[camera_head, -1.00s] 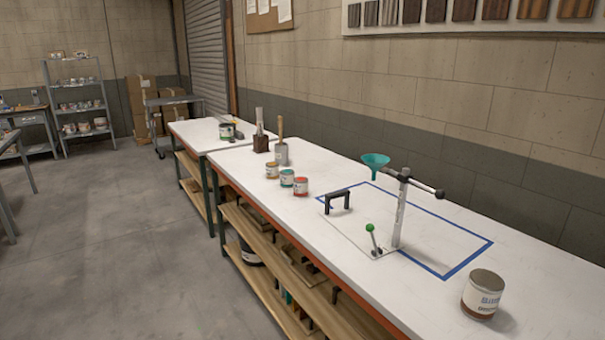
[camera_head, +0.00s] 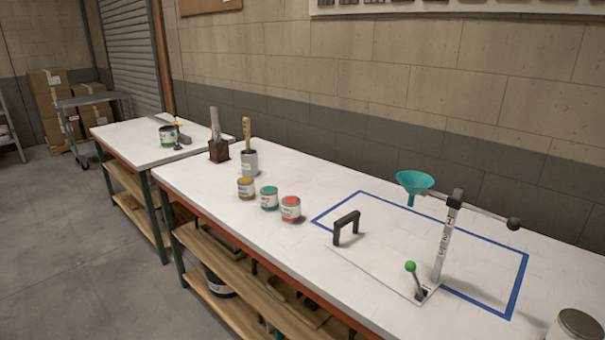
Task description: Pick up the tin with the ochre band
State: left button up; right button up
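The tin with the ochre band (camera_head: 246,188) stands upright on the long white workbench, near its front edge. It is the leftmost of three small tins in a row. A tin with a teal band (camera_head: 269,199) stands just right of it, and a tin with a red band (camera_head: 291,209) stands right of that. Neither of my grippers shows in the head view.
Behind the ochre tin stand a grey pot with a wooden-handled tool (camera_head: 249,162) and a dark brown block (camera_head: 219,150). To the right are a black handle (camera_head: 346,227), a teal funnel (camera_head: 415,184) on a post, a green-knobbed lever (camera_head: 411,267) and a large can (camera_head: 575,327).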

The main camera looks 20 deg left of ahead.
aim_at(245, 185)
jog(key=i+j+z, duration=0.25)
jog(key=j+z, duration=0.2)
jog(key=j, duration=1.05)
jog(key=j+z, duration=0.4)
jog(key=j, duration=1.1)
